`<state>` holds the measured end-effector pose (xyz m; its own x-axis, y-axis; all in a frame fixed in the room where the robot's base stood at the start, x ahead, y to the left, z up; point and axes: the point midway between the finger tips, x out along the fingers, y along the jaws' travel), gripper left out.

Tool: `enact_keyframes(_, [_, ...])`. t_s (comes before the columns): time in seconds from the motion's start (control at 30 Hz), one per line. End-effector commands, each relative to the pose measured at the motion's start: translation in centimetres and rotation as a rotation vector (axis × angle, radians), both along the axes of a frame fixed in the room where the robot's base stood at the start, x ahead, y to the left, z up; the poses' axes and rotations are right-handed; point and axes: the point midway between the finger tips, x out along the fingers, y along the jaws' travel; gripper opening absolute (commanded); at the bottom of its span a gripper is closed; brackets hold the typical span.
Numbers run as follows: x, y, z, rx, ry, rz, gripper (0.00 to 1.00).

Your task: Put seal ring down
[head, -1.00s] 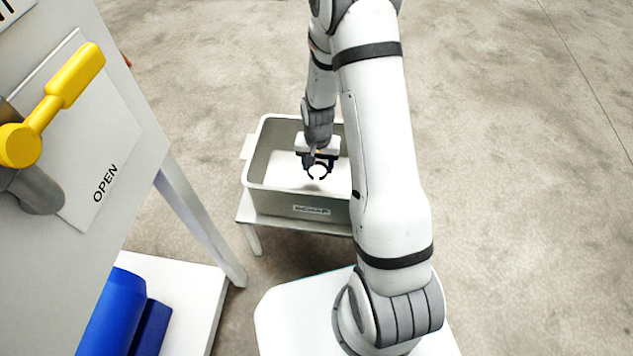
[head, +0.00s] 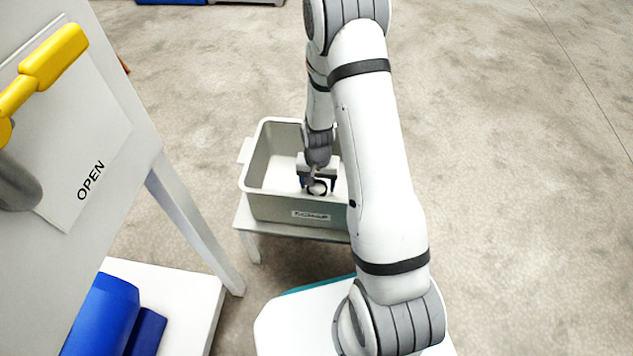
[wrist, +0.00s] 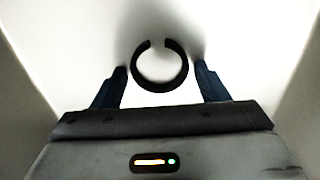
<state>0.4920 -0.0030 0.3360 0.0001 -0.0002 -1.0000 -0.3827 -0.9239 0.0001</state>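The seal ring (wrist: 160,88) is a black, C-shaped ring with a small gap at its top side in the wrist view. It is between and just beyond my two fingertips, with a narrow strip of pale floor visible on each side. It looks to be at the bin floor, though its exact height is hard to tell. In the head view the ring (head: 318,193) shows small below my gripper (head: 318,183), down inside the grey bin (head: 290,207). My gripper (wrist: 161,77) is open, its two dark blue fingers spread apart.
The bin's walls rise on both sides of my gripper. The bin stands on a low white table (head: 290,231). At left are a white panel marked OPEN (head: 90,180) with a yellow handle (head: 50,55), and a blue object (head: 105,315). Concrete floor lies clear at right.

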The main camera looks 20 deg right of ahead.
Motion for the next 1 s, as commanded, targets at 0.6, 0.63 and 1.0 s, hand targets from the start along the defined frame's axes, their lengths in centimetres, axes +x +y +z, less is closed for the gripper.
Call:
enact_keyframes(0.6, [0.1,0.0,4.1,0.0,-0.004,0.001,0.76])
enact_keyframes(0.63, [0.1,0.0,4.8,0.0,-0.004,0.001,0.76])
enact_keyframes(1.0, [0.0,0.1,11.4,0.0,-0.002,0.001,0.76])
